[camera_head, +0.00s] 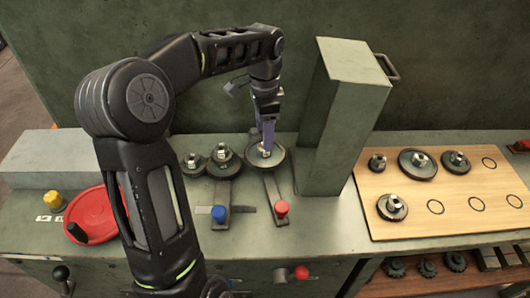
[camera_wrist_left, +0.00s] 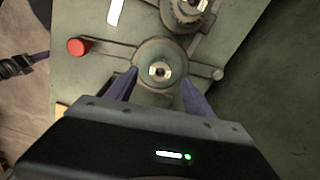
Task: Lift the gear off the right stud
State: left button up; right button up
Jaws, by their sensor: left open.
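The gear (camera_head: 277,158) on the right stud is a dark, round, flat disc with a pale metal hub. It lies level on the bench, and in the wrist view the gear (camera_wrist_left: 147,54) is just past my fingers. My left gripper (camera_head: 266,149) comes down over it from above. In the wrist view the open fingers of the left gripper (camera_wrist_left: 160,82) stand on either side of the gear's near part; I cannot tell whether they touch it. The stud is mostly hidden by the hub and fingers. What looks like my right gripper (camera_wrist_left: 38,58) shows at the wrist view's left edge.
Two more gears (camera_head: 224,161) sit just left. A red-knobbed lever (camera_head: 281,207) and a blue-knobbed lever (camera_head: 219,213) lie in front. A tall green post (camera_head: 341,120) stands close on the right. Beyond it, a wooden board (camera_head: 470,205) holds several gears and has empty marked circles.

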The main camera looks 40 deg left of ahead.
pick_arm(q)
notch_tip(320, 180, down, 4)
jog(key=shift+w+f, duration=0.1)
jog(key=shift+f, duration=0.15)
jog(key=shift+c, duration=0.5)
grip_shut()
dwell(0.5)
jog(key=shift+r, duration=0.1)
dwell(0.6)
